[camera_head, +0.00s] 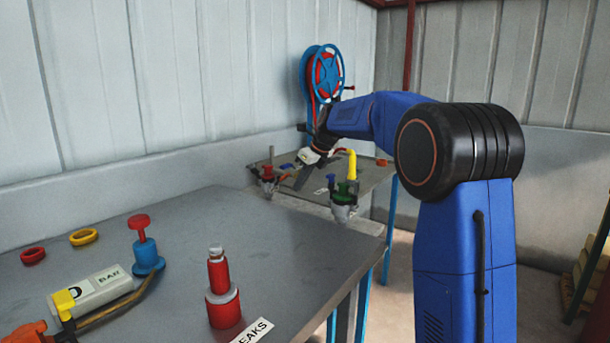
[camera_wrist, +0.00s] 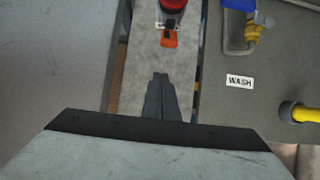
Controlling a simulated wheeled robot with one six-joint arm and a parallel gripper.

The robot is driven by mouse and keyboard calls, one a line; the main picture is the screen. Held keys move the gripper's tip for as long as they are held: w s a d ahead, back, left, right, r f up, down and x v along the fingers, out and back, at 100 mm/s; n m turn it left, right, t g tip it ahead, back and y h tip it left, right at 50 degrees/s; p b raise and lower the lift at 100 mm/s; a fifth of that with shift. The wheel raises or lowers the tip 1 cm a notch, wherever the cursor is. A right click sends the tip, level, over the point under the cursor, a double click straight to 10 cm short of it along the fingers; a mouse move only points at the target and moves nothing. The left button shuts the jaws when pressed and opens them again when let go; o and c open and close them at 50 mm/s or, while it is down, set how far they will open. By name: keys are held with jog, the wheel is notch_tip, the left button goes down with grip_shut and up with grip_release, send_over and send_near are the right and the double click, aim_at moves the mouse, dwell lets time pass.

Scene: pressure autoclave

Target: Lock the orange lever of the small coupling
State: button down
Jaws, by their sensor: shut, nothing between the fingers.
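The orange lever (camera_wrist: 169,39) shows in the wrist view, at the near end of a red and grey coupling (camera_wrist: 172,6) cut off by the top edge. The lever sticks out toward my gripper (camera_wrist: 160,77). My gripper is shut and empty, its fingertips a short gap from the lever in the picture. I cannot tell their difference in height. The lever is too small to make out clearly there.
A WASH label (camera_wrist: 240,81), a yellow pipe (camera_wrist: 300,113) and a blue-handled part (camera_wrist: 240,5) lie to the right in the wrist view. A green fitting with a yellow pipe (camera_head: 351,166) stands right of my gripper. A near table (camera_head: 180,290) carries a red cylinder (camera_head: 222,310).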

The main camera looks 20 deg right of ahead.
jog(key=shift+w+a+r, duration=0.9)
jog(key=shift+w+r, duration=0.25)
jog(key=shift+w, duration=0.05)
jog(key=shift+w+r, duration=0.1)
jog(key=shift+r, duration=0.05)
